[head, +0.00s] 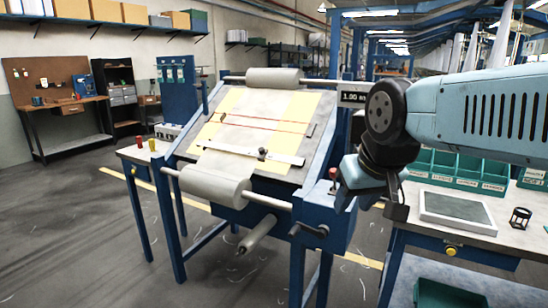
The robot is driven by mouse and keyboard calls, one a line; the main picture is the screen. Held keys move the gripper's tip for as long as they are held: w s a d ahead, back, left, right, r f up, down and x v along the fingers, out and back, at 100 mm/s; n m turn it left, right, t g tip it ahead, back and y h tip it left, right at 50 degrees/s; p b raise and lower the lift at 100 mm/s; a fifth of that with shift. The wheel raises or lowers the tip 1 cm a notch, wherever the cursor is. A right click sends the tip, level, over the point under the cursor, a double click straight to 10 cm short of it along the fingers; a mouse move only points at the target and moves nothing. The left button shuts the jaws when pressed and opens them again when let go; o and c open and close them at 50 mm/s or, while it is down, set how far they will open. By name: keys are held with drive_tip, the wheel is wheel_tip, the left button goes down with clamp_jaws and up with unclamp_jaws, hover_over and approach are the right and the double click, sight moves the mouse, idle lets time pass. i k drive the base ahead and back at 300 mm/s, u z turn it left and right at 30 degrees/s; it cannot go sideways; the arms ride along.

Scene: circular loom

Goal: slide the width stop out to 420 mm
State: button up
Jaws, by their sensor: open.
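A pale ruler bar (232,147) lies across the lower part of the sloping inspection board. A small dark knob (262,153), which looks like the width stop, sits on the bar right of its middle. The scale marks are too small to read. My gripper (396,210) hangs at the right, beyond the board's right edge and well apart from the knob. It is open and looks empty, though its fingers are small and partly hidden by the wrist.
A pale roll (215,184) crosses the board's front and another roll (273,78) its top. A red-topped lever (333,174) stands on the blue frame near my gripper. A display (354,97) reads about 1.00. A bench with a grey tray (457,212) is at right.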

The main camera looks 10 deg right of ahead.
sight(263, 152)
drive_tip(key=z, duration=0.1)
drive_tip(key=k, duration=0.25)
drive_tip(key=u, duration=0.25)
drive_tip(key=i, duration=0.85)
drive_tip(key=z, duration=0.25)
drive_tip(key=k, duration=0.4)
drive_tip(key=u, duration=0.55)
drive_tip(key=i, duration=1.35)
drive_tip(key=z, duration=0.55)
